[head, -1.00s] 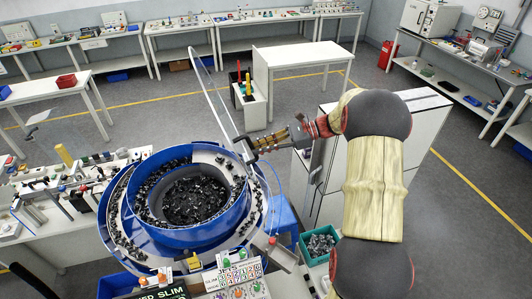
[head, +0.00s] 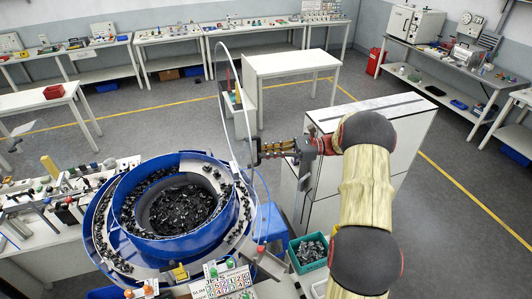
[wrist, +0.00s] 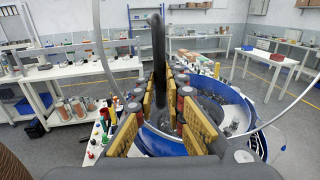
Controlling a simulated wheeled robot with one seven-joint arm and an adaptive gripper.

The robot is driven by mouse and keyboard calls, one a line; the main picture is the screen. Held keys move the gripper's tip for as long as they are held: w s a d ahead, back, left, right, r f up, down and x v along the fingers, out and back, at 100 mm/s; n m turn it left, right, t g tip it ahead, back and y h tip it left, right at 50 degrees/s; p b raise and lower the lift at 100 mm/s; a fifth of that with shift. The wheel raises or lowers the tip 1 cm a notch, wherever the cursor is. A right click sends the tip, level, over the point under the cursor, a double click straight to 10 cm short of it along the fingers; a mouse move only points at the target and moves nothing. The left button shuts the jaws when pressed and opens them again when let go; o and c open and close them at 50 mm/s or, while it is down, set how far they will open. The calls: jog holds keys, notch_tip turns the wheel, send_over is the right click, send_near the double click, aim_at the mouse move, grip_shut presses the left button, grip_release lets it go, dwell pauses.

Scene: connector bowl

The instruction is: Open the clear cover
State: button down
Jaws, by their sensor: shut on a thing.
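The blue bowl (head: 180,240) stands open-topped, full of dark connectors. The clear cover (head: 240,90) shows mainly as a thin pale rim, raised steeply on the bowl's right side and seen nearly edge-on. In the wrist view its rim (wrist: 101,50) curves down at the left, and another stretch shows at the right. My gripper (head: 259,152) is at the cover from the right, with its fingers shut on the dark bar-like handle. In the wrist view, my gripper (wrist: 160,95) has the dark handle (wrist: 158,50) between its yellow-padded fingers. The exact contact is partly hidden.
A teal bin (head: 309,265) of parts stands right of the bowl. A white cabinet (head: 400,120) is behind my arm. A white table (head: 290,65) stands beyond the cover. Control panels (head: 222,285) sit in front of the bowl. Open floor lies further back.

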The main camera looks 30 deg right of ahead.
jog(key=shift+f, duration=0.15)
jog(key=c, duration=1.8)
grip_release()
jog(key=shift+a, duration=0.15)
jog(key=shift+c, duration=0.2)
jog(key=v, duration=1.2)
jog(key=shift+w, duration=0.1)
jog(key=shift+c, duration=0.6)
